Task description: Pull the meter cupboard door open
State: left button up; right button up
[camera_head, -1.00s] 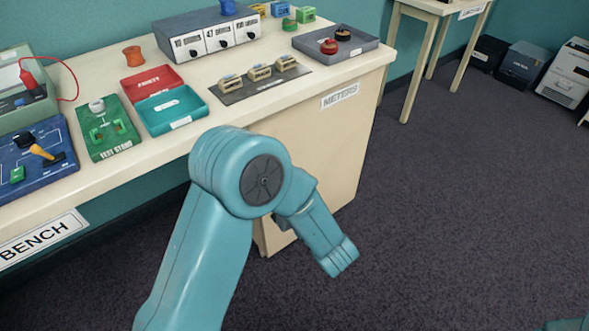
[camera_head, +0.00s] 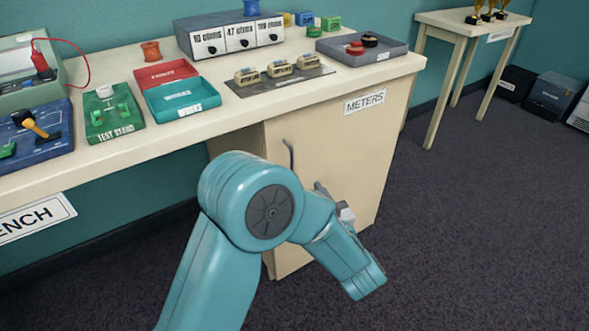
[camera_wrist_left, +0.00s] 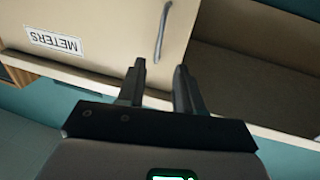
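The cream meter cupboard (camera_head: 385,150) stands under the right end of the bench, with a METERS label (camera_head: 364,102) at its top. Its door (camera_head: 310,135) looks shut. A thin grey bar handle (camera_head: 289,155) sits near the door's left edge. It also shows in the left wrist view (camera_wrist_left: 162,32), where the picture is upside down. My left gripper (camera_head: 324,192) is partly hidden by its own wrist in the head view. In the wrist view its dark fingers (camera_wrist_left: 160,72) are apart and empty, with the handle beyond and roughly between the tips, not clasped. My right gripper is out of view.
The bench top (camera_head: 215,125) carries a resistor box (camera_head: 230,36), red and teal trays (camera_head: 182,98), a meter rack (camera_head: 280,82) and a grey tray (camera_head: 330,45). A side table (camera_head: 450,22) stands at right. Dark carpet (camera_head: 480,220) before the cupboard is clear.

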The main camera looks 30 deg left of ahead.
aim_at(292, 163)
pick_arm(q)
jog(key=b+x, duration=0.1)
jog(key=x, duration=0.9)
jog(key=shift+w+a+b, duration=0.25)
jog(key=shift+a+b, duration=0.05)
jog(key=shift+b, duration=0.05)
grip_shut()
dwell(0.8)
